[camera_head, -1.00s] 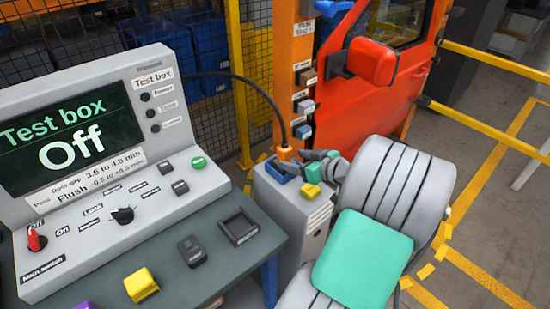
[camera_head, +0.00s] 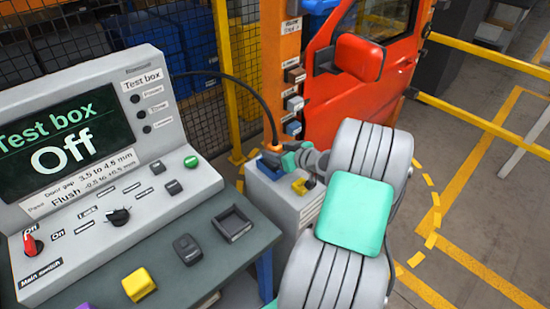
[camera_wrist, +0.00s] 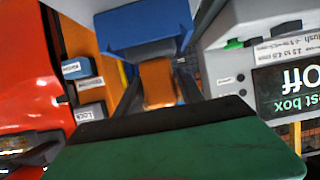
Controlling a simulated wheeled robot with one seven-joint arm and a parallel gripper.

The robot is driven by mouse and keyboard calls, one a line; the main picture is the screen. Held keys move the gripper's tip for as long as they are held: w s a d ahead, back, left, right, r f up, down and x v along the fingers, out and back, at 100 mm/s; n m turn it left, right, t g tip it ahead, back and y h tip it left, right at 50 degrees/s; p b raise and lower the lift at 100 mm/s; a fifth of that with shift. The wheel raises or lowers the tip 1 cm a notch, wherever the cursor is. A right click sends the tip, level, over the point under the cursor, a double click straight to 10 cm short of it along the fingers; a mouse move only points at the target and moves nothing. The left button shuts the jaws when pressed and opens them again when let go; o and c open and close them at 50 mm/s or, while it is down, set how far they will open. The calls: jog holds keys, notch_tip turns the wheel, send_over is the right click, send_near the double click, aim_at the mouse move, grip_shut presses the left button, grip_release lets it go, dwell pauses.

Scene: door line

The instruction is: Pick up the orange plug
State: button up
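The orange plug (camera_head: 271,153) stands at the blue holder (camera_head: 269,170) on a grey cabinet, with a black cable arching up from it to the test box. My gripper (camera_head: 284,158), with teal parts, is right beside the plug. In the wrist view the orange plug (camera_wrist: 158,82) shows between dark finger-like parts of my gripper (camera_wrist: 160,92), with a blue block above it. The fingertips are partly hidden, so I cannot tell whether they press on the plug.
The test box (camera_head: 75,140) reads "Off" on its screen. Its table holds a yellow block (camera_head: 139,284), a dark grey block (camera_head: 188,249) and a dark tray (camera_head: 235,223). A yellow piece (camera_head: 303,186) sits near my gripper. A red door (camera_head: 345,100) stands behind.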

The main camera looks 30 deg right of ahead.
grip_shut()
dwell(0.3)
jog(key=shift+r, duration=0.15)
